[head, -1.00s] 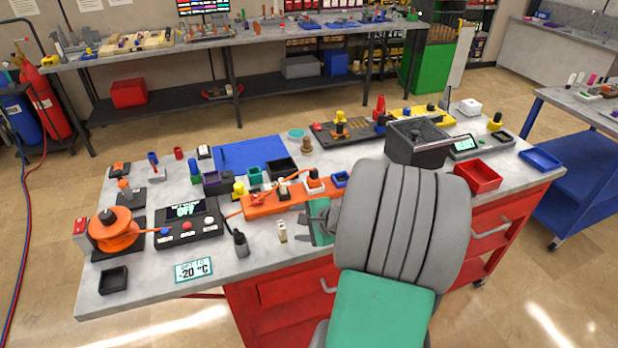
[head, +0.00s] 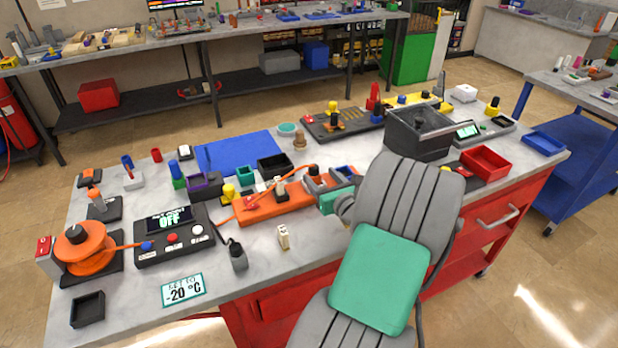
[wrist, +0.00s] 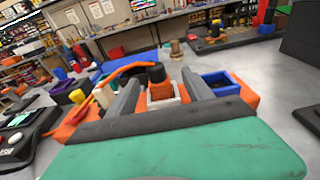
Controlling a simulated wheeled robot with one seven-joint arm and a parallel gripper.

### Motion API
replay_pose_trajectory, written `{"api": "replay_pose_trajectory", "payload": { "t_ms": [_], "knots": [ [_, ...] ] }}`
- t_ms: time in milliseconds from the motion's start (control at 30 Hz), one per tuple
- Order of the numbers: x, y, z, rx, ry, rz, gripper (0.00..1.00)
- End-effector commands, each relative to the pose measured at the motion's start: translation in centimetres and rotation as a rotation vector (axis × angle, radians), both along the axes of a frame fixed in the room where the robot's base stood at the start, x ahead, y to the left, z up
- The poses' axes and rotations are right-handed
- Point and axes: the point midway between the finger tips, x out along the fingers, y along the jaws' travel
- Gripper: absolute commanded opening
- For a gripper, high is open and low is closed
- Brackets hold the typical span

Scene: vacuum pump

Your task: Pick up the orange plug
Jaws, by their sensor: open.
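The orange power strip (head: 262,205) lies across the bench. The orange plug (wrist: 161,92), with a dark top, stands upright in a white socket at the strip's right end. An orange cable (wrist: 118,72) arcs away to the left beside it. My gripper (wrist: 160,88) is open, with one grey finger on each side of the plug, apparently without touching it. In the head view my gripper (head: 323,180) hides most of the plug.
A cable reel (head: 80,243) and a control box (head: 175,237) stand on the left. A small blue tray (wrist: 220,84) is close to the right finger. Small bins (head: 273,164) lie behind the strip. A grey bin (head: 418,135) and red tray (head: 485,163) are on the right.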

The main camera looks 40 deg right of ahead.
Motion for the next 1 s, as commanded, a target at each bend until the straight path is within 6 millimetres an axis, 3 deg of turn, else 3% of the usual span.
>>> {"api": "replay_pose_trajectory", "payload": {
  "t_ms": [433, 700, 1000],
  "knots": [
    [6.9, -1.4, -1.0, -0.005, 0.005, 0.014, 0.60],
    [7.3, -1.7, -1.2, -0.005, 0.004, 0.009, 0.59],
    [7.2, -1.8, -1.2, -0.005, 0.005, 0.008, 0.35]
  ]
}}
